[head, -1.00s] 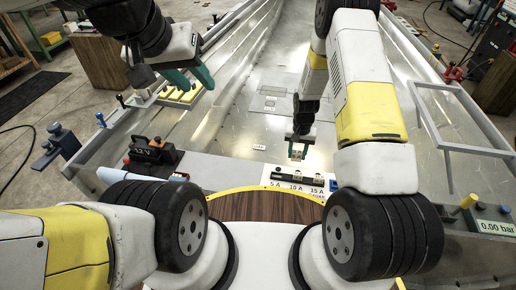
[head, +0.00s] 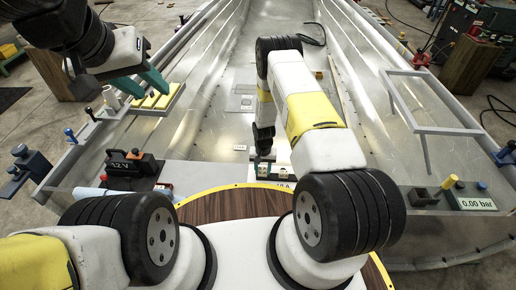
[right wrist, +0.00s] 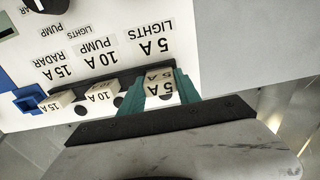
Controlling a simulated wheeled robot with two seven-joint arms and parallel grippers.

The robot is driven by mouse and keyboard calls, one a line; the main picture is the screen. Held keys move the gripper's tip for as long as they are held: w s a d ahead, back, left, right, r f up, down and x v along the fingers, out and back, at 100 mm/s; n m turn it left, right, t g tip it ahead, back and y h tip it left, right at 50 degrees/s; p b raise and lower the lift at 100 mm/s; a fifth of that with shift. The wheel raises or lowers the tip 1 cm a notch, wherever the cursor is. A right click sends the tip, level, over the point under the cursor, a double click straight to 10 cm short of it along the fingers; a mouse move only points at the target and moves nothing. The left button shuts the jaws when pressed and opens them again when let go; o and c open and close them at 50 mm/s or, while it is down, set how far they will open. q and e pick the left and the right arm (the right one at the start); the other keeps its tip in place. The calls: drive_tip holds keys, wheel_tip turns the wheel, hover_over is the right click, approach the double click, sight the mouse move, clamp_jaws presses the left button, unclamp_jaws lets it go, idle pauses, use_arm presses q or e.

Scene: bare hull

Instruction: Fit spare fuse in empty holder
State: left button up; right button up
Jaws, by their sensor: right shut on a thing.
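My right gripper (head: 264,163) is down at the fuse panel (right wrist: 110,35). In the right wrist view its green fingers (right wrist: 160,88) are shut on a pale fuse marked 5 A (right wrist: 158,84), lined up with the "5 A LIGHTS" label. I cannot tell whether this fuse is fully seated in the black holder strip (right wrist: 125,80). Beside it stand a 10 A fuse (right wrist: 101,92) at PUMP and a 15 A fuse (right wrist: 58,99) at RADAR. My left gripper (head: 140,85) is open and empty, near the tray with yellow blocks.
The tray with yellow blocks (head: 157,112) is at the left hull edge. A black 12 V battery (head: 132,167) stands left of the panel. A blue part (right wrist: 29,99) is beside the 15 A fuse. A pressure display (head: 476,204) is at right. The hull floor beyond is largely clear.

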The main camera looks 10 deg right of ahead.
drive_tip(key=shift+f, duration=0.65)
drive_tip(key=shift+s+f, duration=0.1)
drive_tip(key=shift+f, duration=0.2)
